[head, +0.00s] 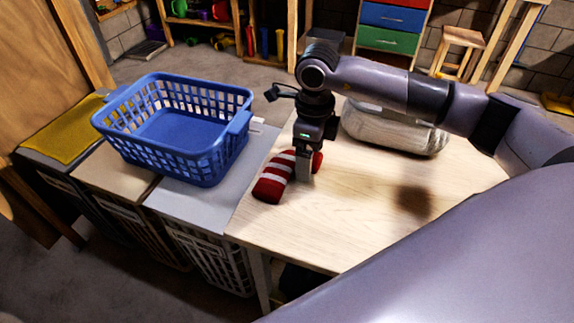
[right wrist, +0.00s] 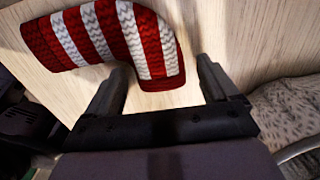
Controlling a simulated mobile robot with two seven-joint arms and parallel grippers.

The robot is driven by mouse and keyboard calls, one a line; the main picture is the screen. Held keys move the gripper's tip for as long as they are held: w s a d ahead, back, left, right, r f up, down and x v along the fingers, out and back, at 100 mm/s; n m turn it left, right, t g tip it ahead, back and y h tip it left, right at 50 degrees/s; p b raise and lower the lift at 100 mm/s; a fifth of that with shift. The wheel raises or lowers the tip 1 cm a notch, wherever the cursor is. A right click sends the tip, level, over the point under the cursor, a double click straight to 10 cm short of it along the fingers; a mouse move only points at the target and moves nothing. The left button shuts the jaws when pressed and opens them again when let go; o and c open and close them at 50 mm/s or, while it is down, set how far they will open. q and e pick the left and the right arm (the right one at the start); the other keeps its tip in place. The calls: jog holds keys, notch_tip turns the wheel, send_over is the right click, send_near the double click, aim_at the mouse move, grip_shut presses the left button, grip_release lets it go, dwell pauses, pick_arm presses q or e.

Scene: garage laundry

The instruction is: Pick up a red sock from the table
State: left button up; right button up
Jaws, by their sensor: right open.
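A red and white striped sock (head: 271,182) lies on the pale wooden table (head: 360,195), near its left edge. It fills the upper left of the right wrist view (right wrist: 101,32). My right gripper (head: 304,178) points down over the sock and is open. In the right wrist view, one end of the sock lies between my right fingertips (right wrist: 161,74), and the left finger overlaps its edge. I cannot tell whether the fingers touch it. In the head view the gripper hides the sock's middle. My left gripper is not in view.
A blue laundry basket (head: 180,132) stands on hampers left of the table. A yellow cloth (head: 62,130) lies at the far left. A grey speckled bundle (head: 395,132) sits at the table's back, under my right arm. The table's front is clear.

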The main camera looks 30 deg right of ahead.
jog(key=shift+f, duration=0.1)
jog(key=c, duration=1.1)
jog(key=shift+c, duration=0.2)
